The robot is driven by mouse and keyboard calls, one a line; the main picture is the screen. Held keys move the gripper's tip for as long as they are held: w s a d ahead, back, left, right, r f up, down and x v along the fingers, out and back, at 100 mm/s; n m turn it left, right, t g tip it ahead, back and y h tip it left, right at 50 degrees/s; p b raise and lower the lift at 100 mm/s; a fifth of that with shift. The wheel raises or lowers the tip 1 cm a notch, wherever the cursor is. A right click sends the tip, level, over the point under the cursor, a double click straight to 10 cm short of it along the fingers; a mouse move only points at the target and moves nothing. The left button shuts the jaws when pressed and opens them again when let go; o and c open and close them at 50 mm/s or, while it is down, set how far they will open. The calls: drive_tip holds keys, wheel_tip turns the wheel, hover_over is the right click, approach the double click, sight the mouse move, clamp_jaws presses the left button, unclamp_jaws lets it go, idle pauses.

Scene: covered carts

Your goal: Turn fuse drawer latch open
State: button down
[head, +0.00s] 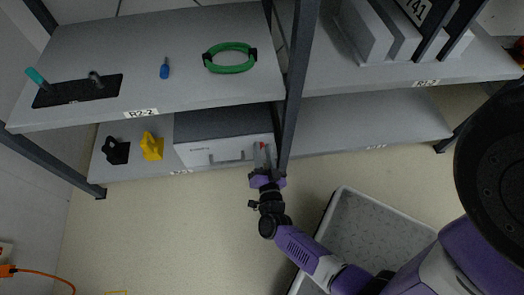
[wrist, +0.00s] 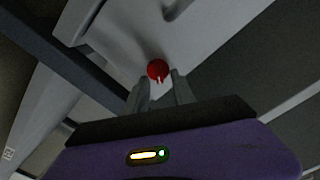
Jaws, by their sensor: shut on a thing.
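The fuse drawer unit (head: 222,126) is a box with a dark top and a white front, on the lower shelf in the head view. A grey bar handle (head: 230,160) runs along its front. The red latch (head: 262,146) is at the right end of that front and shows as a round red knob in the wrist view (wrist: 157,69). My gripper (head: 263,154) is at the latch, in front of the box. In the wrist view its fingers (wrist: 160,86) are on either side of the knob's lower part, shut on it. The exact contact is partly hidden.
A dark shelf post (head: 293,85) stands just right of my gripper. A black part (head: 117,151) and a yellow part (head: 152,146) sit left of the box. The upper shelf (head: 190,95) overhangs. A grey tray (head: 365,240) lies on the floor at right.

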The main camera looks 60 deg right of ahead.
drive_tip(key=m, duration=0.2)
drive_tip(key=m+b, duration=0.1)
drive_tip(key=m, duration=0.3)
drive_tip(key=shift+s+d+f+m+b, duration=0.1)
drive_tip(key=shift+s+f+m+b, duration=0.2)
drive_tip(key=shift+f+b, duration=0.1)
drive_tip(key=m, duration=0.4)
drive_tip(key=shift+f+m, duration=0.2)
drive_tip(key=shift+m, duration=0.2)
drive_tip(key=c, duration=1.1)
unclamp_jaws()
drive_tip(key=shift+d, duration=0.1)
drive_tip(key=shift+p+v, duration=0.95)
drive_tip(key=shift+v, duration=2.95)
